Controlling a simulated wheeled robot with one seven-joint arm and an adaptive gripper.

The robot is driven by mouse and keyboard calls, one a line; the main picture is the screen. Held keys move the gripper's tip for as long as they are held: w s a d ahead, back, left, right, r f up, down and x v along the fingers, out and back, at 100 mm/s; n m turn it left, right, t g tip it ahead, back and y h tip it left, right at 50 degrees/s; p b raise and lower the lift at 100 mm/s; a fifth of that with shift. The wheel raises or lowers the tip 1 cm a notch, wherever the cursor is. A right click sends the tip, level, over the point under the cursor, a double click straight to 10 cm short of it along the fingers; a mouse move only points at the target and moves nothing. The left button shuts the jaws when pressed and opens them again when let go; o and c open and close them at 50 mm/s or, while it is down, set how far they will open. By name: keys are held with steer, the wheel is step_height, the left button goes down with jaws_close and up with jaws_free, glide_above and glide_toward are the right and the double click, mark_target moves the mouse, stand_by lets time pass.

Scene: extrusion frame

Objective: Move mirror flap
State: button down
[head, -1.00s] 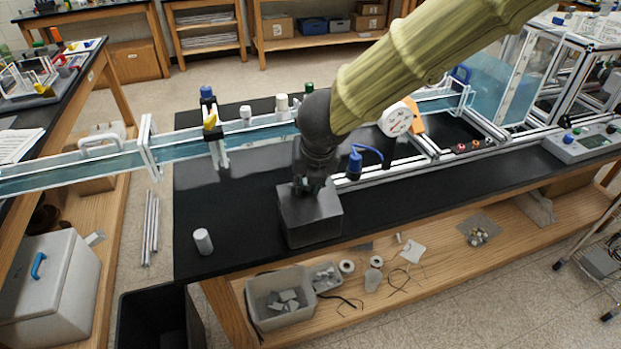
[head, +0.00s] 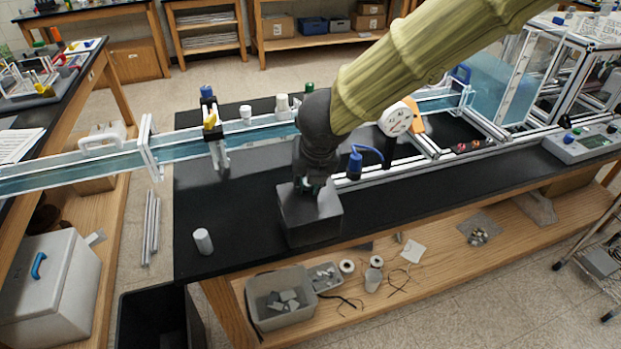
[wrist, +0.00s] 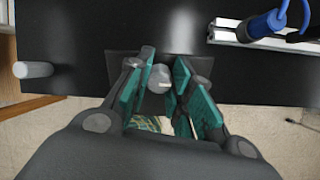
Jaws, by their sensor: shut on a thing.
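A dark grey block (head: 312,220) stands at the front edge of the black bench. My gripper (head: 313,187) reaches down to its top. In the wrist view my gripper (wrist: 160,85) has its green-padded fingers on both sides of a small grey round knob (wrist: 159,77), shut on it. The dark block's top (wrist: 120,64) shows behind the fingers. I cannot tell for sure which part is the mirror flap. My wrist hides the knob in the head view.
A blue-capped part (head: 354,162) with a blue cable stands by the metal rail to the right. A long glass channel (head: 185,143) runs behind. The bench front between cylinder and block is clear.

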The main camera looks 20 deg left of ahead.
steer(key=c, duration=1.3)
jaws_free()
steer(key=shift+o, duration=0.2)
steer(key=v, duration=1.2)
